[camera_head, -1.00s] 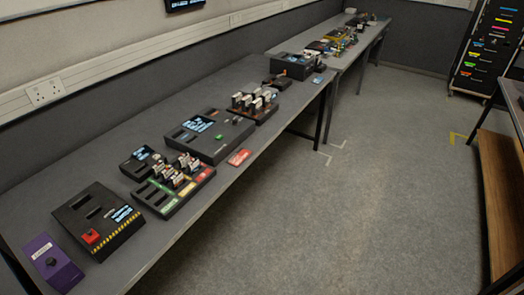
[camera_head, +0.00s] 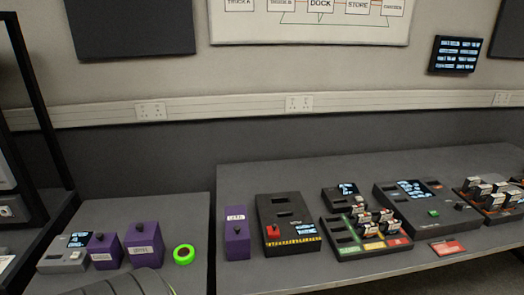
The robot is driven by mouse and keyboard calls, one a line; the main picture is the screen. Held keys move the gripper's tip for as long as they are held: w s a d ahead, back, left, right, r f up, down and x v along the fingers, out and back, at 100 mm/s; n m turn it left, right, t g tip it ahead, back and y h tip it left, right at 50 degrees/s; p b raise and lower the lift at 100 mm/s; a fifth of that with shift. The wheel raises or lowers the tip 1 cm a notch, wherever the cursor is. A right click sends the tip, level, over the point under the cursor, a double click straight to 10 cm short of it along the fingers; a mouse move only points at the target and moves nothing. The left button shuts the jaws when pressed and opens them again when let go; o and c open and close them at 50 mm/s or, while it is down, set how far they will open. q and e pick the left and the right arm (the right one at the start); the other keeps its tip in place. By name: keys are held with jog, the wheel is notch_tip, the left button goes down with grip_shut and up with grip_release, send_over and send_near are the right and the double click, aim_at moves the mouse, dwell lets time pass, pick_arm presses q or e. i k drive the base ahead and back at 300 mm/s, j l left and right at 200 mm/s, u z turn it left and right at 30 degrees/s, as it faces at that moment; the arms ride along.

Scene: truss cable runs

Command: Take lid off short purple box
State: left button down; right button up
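Three purple boxes with dark knobs on top show in the head view. One purple box (camera_head: 103,252) stands on the left table next to a grey device. A second purple box (camera_head: 145,246), with a pale label on its front, stands just right of it. All look closed. Neither gripper is in view.
A bright green ring (camera_head: 184,254) lies right of the second box. A grey device (camera_head: 65,254) with a screen stands at the left. A black panel (camera_head: 288,224) with a red button sits beside the third box. A narrow gap (camera_head: 212,240) parts the tables.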

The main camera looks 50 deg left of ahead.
aim_at(99, 240)
jog(key=u, duration=2.85)
